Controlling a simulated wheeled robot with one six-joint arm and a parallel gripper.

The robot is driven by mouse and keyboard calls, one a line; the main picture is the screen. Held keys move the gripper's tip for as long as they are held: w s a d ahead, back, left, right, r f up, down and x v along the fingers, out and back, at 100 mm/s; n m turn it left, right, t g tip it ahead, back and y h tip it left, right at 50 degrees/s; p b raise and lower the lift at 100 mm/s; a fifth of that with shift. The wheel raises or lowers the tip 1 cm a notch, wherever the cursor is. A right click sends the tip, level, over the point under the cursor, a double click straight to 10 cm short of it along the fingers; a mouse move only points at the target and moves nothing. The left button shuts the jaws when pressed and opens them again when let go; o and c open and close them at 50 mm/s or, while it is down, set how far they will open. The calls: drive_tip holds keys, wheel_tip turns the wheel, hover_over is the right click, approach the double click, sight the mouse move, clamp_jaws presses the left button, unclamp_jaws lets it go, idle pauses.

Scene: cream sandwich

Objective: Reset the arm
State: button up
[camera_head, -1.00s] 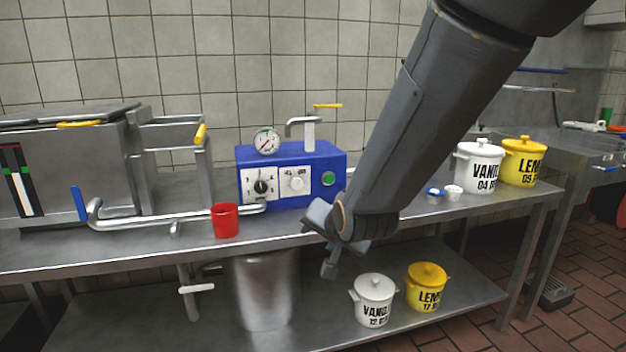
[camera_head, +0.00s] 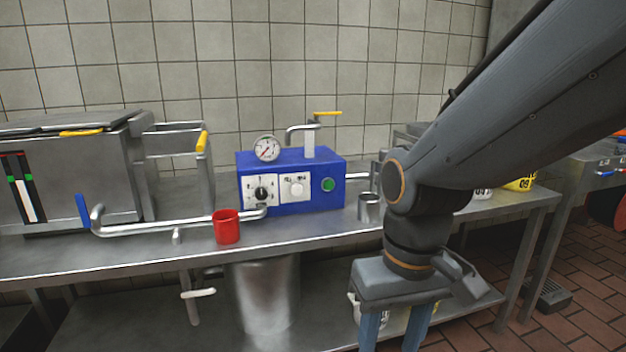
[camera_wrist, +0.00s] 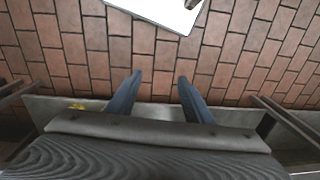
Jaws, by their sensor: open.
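My gripper (camera_head: 392,336) is in the lower right of the head view, in front of the steel table, with its fingers pointing down. The fingertips run past the bottom edge there. In the wrist view my gripper (camera_wrist: 157,88) shows two blue-grey fingers spread apart with nothing between them. Red floor tiles lie beyond them. My arm crosses the right side of the head view and hides part of the table.
A blue machine (camera_head: 322,200) with dials stands on the steel table (camera_head: 150,255). A red cup (camera_head: 227,228) and a small metal cup (camera_head: 369,208) stand near its front. A yellow pot (camera_head: 520,183) is partly hidden at right. A white panel (camera_wrist: 165,12) shows in the wrist view.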

drive_tip(key=d+r+m+p, duration=0.2)
drive_tip(key=d+r+p, duration=0.6)
drive_tip(key=p, duration=0.7)
drive_tip(key=shift+s+d+r+m+h+p, duration=0.15)
drive_tip(key=shift+d+r+m+h+p, duration=0.2)
drive_tip(key=shift+r, duration=0.2)
drive_tip(key=shift+a, duration=0.1)
